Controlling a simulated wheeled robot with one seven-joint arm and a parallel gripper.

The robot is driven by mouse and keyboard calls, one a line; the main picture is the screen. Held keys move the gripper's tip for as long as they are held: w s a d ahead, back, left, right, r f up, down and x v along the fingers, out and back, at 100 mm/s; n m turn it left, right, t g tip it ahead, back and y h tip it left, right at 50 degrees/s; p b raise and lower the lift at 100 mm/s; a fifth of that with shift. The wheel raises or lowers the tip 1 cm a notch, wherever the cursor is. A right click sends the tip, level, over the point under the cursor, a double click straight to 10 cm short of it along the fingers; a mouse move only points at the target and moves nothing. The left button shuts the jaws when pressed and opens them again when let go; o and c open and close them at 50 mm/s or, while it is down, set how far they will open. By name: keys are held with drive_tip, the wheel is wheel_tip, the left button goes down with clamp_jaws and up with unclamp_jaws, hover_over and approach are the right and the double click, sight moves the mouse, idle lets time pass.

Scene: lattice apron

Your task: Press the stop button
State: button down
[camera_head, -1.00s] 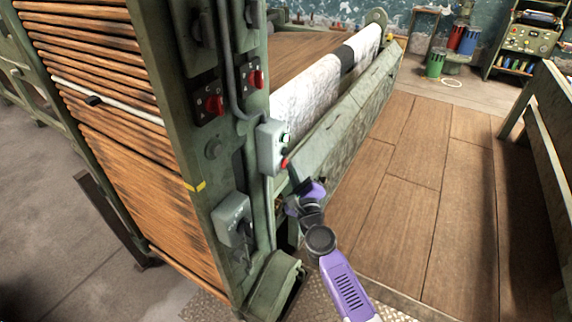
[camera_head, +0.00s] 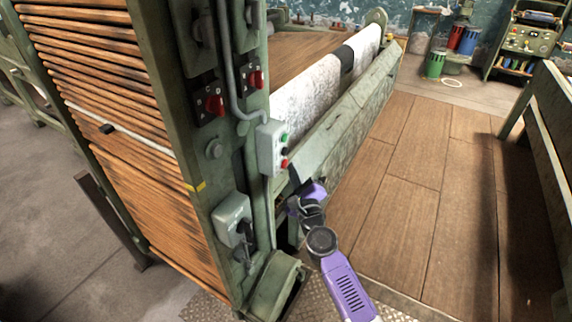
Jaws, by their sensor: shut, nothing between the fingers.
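The grey button box (camera_head: 268,149) is fixed to the green machine post. Its face carries a green button (camera_head: 284,137) at the top, a dark button (camera_head: 283,150) in the middle and a red button (camera_head: 284,163) at the bottom. My gripper (camera_head: 294,174) is just below and to the right of the red button, its dark fingers pointing up at the box. It is shut and appears empty. A small gap seems to show between the fingertips and the red button. All the buttons are visible.
Two red rotary switches (camera_head: 214,104) (camera_head: 254,79) sit higher on the posts. A grey lever box (camera_head: 232,218) is lower left. The machine's green beam (camera_head: 345,115) runs behind my gripper. Wooden floor (camera_head: 400,220) to the right is clear.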

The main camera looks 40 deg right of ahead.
drive_tip(key=shift+s+d, duration=0.2)
drive_tip(key=shift+s, duration=0.3)
drive_tip(key=s, duration=0.1)
drive_tip(key=s+d, duration=0.1)
drive_tip(key=s, duration=0.2)
drive_tip(key=shift+s+d, duration=0.35)
idle(0.8)
